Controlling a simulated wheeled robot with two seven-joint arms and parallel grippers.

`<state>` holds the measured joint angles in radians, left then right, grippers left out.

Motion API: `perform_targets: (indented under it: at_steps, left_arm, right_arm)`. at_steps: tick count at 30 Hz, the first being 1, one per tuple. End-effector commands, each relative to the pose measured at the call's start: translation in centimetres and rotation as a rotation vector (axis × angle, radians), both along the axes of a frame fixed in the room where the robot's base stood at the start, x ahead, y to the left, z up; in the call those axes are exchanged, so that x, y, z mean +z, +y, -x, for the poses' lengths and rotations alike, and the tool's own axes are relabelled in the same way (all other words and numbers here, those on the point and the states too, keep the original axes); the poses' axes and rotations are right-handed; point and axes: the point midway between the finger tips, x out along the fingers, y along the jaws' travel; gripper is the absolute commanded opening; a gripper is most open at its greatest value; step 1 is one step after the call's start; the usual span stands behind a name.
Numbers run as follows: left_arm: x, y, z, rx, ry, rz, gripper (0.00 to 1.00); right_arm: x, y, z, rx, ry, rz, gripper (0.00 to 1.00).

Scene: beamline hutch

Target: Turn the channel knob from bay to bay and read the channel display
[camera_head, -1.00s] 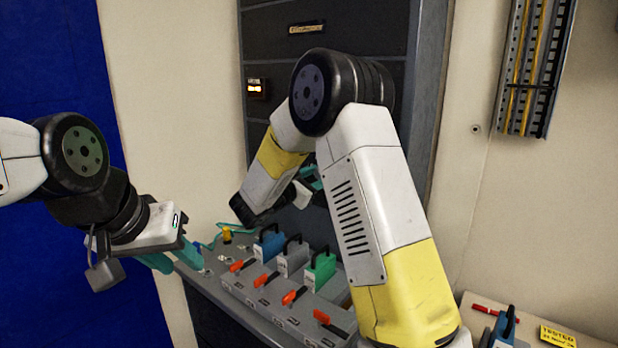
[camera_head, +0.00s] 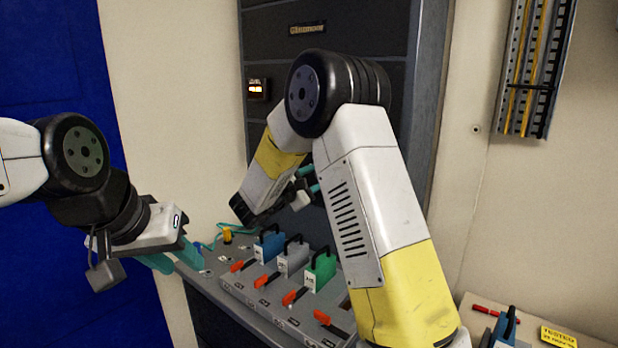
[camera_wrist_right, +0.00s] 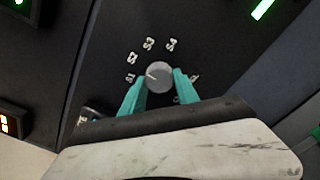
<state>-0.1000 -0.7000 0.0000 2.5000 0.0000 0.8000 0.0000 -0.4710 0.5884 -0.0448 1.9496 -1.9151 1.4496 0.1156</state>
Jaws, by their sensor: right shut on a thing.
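My right gripper (camera_wrist_right: 159,92) has its teal fingers on both sides of the round grey channel knob (camera_wrist_right: 159,75) and is shut on it, in the right wrist view. Labels S1, S2, S3 and S4 curve around the knob; a further label at right is partly hidden. A light mark on the knob faces the left labels, but I cannot tell which. In the head view my right arm hides the knob. A small lit display (camera_head: 257,89) sits on the dark cabinet; its digits are too small to read. My left gripper (camera_head: 178,260) is open and empty at the bench's left end.
The grey bench unit (camera_head: 245,297) below carries blue, grey and green handled blocks and several red levers. A blue handled block (camera_head: 503,328) and a yellow tag (camera_head: 557,337) lie at lower right. Green-lit displays (camera_wrist_right: 262,9) show on the panel.

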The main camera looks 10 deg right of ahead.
Motion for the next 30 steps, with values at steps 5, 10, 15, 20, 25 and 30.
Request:
perform_targets:
  at_steps: [5,10,15,20,25,30]
  left_arm:
    - [0.0,0.0,0.0,0.000,0.000,0.000,0.36]
    - [0.0,0.0,0.0,0.000,0.000,0.000,0.36]
    - [0.0,0.0,0.0,0.000,0.000,0.000,0.36]
    - [0.0,0.0,0.0,0.000,0.000,0.000,0.36]
    - [0.0,0.0,0.0,0.000,0.000,0.000,0.36]
    - [0.0,0.0,0.0,0.000,0.000,0.000,0.36]
  right_arm:
    - [-0.2,0.1,0.0,0.002,0.004,-0.001,0.41]
    - [-0.1,0.1,0.0,0.001,0.003,-0.001,0.59]
    - [-0.1,0.0,0.0,0.001,0.002,0.000,0.59]
    - [0.0,0.6,0.5,0.003,0.002,0.000,0.59]
    - [0.0,2.6,2.4,0.005,0.002,-0.001,0.59]
    - [-0.1,4.6,4.3,0.005,0.002,-0.001,0.59]
